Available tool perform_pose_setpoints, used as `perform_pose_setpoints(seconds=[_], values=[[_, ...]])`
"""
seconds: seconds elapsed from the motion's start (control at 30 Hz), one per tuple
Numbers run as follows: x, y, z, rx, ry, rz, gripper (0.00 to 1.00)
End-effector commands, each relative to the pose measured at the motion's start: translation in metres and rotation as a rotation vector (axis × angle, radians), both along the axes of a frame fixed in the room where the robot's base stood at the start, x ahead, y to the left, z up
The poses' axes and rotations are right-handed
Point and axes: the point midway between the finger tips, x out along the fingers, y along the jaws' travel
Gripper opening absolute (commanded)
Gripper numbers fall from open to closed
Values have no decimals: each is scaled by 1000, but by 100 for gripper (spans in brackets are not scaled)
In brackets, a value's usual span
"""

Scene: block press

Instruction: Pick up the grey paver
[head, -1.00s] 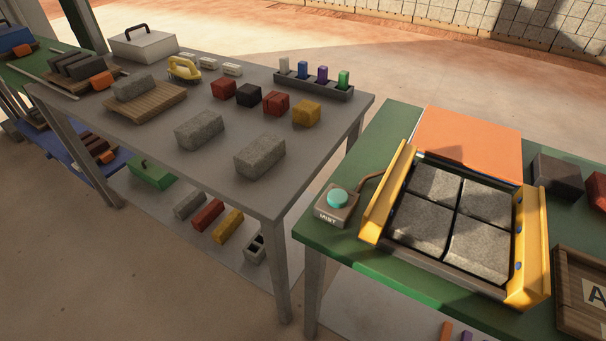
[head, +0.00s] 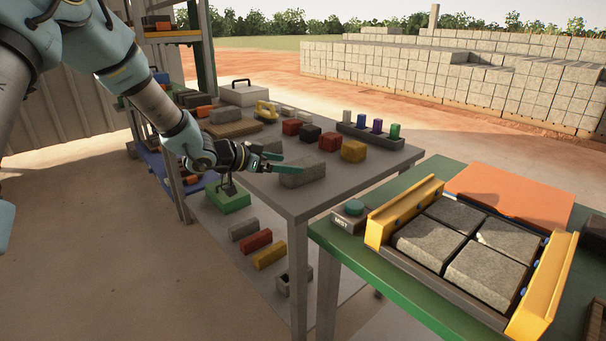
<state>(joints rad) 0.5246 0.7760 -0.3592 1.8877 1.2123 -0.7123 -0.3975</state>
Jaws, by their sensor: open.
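Several plain grey blocks that could be the grey paver are in the head view. One rough grey block (head: 304,174) lies near the front edge of the grey table (head: 345,187). A second grey block (head: 268,144) lies farther left, partly hidden by my gripper. A third grey block (head: 222,115) sits at the wooden board (head: 234,129). My gripper (head: 290,163) is open with teal fingers, reaching in from the left. Its fingertips overlap the front grey block in the picture; I cannot tell whether they touch it. Nothing shows between the fingers.
Red, black and yellow blocks (head: 353,151) stand behind the front grey block. A rack (head: 370,138) of coloured pegs is at the back. A green table (head: 400,270) at right holds a yellow-sided press (head: 392,213) with grey slabs, and a button box (head: 350,215).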

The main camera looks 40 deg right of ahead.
Motion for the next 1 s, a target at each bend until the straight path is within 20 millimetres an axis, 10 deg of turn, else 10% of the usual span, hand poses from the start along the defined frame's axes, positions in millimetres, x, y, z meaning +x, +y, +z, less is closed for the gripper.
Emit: perform_pose_setpoints(seconds=[0.63,1.0], values=[[-8,-60,-36,2,-2,4,100],[-8,-63,-38,3,-2,5,90]])
